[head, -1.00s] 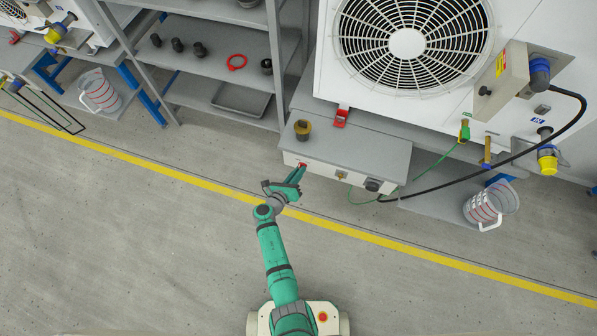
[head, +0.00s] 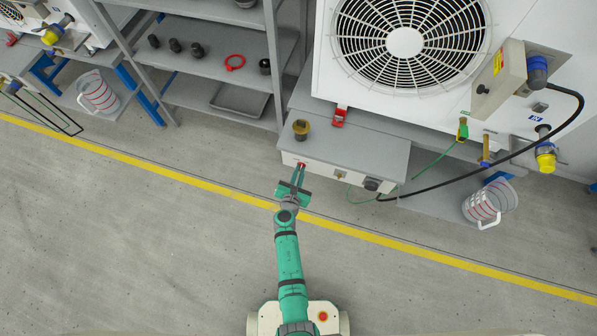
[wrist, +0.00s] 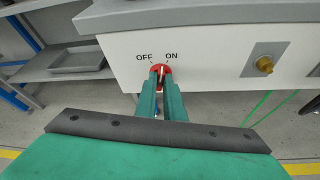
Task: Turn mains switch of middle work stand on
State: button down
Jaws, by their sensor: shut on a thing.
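The mains switch (wrist: 161,69) is a red rotary knob on the white front panel of the work stand (head: 325,171). "OFF" is printed to its upper left and "ON" to its upper right. My gripper (wrist: 162,84) has its two green fingers shut on the knob, one on each side, in the wrist view. The knob's pale pointer mark looks near upright, leaning slightly; its exact setting is partly hidden by the fingers. In the head view my gripper (head: 300,168) reaches the left part of the panel.
A brass fitting (wrist: 265,64) sits on the panel to the right. A black socket (head: 372,184) with a cable is further right. A black and brass part (head: 301,129) stands on the stand's top. Grey shelves (head: 215,60) are at left. The floor in front is clear.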

jog(key=shift+f+m+y, duration=0.1)
jog(key=shift+m+y, duration=0.3)
jog(key=shift+m, duration=0.3)
jog(key=shift+s+m+t+y, duration=0.1)
jog(key=shift+m+t+y, duration=0.2)
jog(key=shift+m+t, duration=0.15)
jog(key=c, duration=1.9)
grip_release()
jog(key=shift+d, duration=0.1)
jog(key=shift+o, duration=0.2)
jog(key=shift+s, duration=0.45)
jog(key=v, duration=1)
jog(key=shift+w, duration=0.15)
